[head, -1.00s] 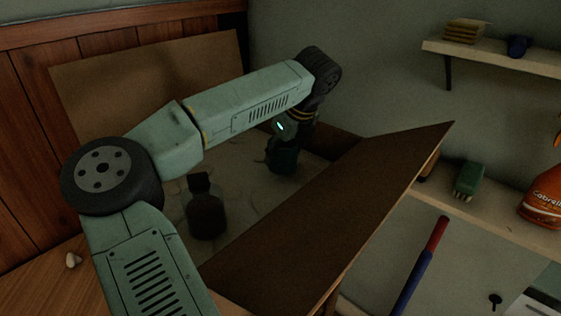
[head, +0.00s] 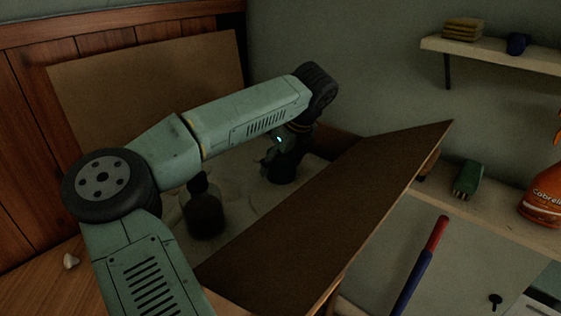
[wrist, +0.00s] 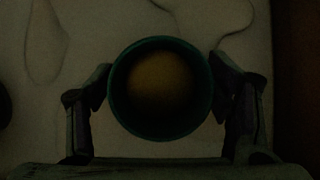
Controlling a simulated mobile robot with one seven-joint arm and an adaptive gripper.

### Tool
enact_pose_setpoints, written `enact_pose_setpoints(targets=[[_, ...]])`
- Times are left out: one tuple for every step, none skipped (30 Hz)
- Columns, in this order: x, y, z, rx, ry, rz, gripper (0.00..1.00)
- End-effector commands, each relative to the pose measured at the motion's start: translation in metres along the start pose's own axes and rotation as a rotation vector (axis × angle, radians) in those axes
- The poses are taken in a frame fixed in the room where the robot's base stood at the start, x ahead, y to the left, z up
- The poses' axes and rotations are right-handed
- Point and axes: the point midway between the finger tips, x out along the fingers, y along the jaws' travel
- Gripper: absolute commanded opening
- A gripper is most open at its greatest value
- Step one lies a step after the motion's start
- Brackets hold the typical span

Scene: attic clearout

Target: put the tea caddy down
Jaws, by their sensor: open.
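The tea caddy (head: 282,171) is a dark green, round can standing in the cardboard box, near its far right corner. The wrist view looks straight down on its round teal rim (wrist: 117,88), with a dull yellow-brown patch inside. My gripper (wrist: 160,88) is open, with one finger on each side of the caddy. The left finger is very close to the rim; I cannot tell whether either finger touches. In the head view my gripper (head: 281,146) is at the caddy's top, partly hidden by my arm. The scene is dark, and the caddy's base is hard to make out.
A dark bottle (head: 204,211) stands in the box, left of the caddy. The box's raised front flap (head: 330,215) slopes up on the right, and a back flap (head: 150,95) stands against the wood panelling. Shelves (head: 500,59) are on the right wall.

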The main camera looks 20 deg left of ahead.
Motion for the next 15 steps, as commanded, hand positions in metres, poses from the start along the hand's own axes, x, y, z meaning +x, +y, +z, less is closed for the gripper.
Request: enact_pose_setpoints(targets=[[0.0, 0.0, 0.0, 0.0, 0.0, 0.0, 0.73], [0.0, 0.0, 0.0, 0.0, 0.0, 0.0, 0.73], [0.0, 0.0, 0.0, 0.0, 0.0, 0.0, 0.73], [0.0, 0.0, 0.0, 0.0, 0.0, 0.0, 0.73], [0.0, 0.0, 0.0, 0.0, 0.0, 0.0, 0.73], [-0.001, 0.0, 0.0, 0.0, 0.0, 0.0, 0.73], [-0.001, 0.0, 0.001, 0.0, 0.0, 0.0, 0.73], [-0.003, 0.0, 0.001, 0.0, 0.0, 0.0, 0.73], [-0.005, 0.0, 0.002, 0.0, 0.0, 0.0, 0.73], [-0.007, 0.0, 0.002, 0.0, -0.002, -0.001, 0.73], [-0.011, 0.0, 0.002, 0.0, -0.002, -0.001, 0.73], [-0.018, 0.0, 0.002, 0.0, -0.003, -0.001, 0.73], [-0.024, 0.0, 0.002, 0.0, -0.003, -0.001, 0.73], [-0.03, 0.0, 0.002, 0.001, -0.003, -0.001, 0.73], [-0.039, -0.001, 0.002, 0.0, -0.004, -0.001, 0.73]])
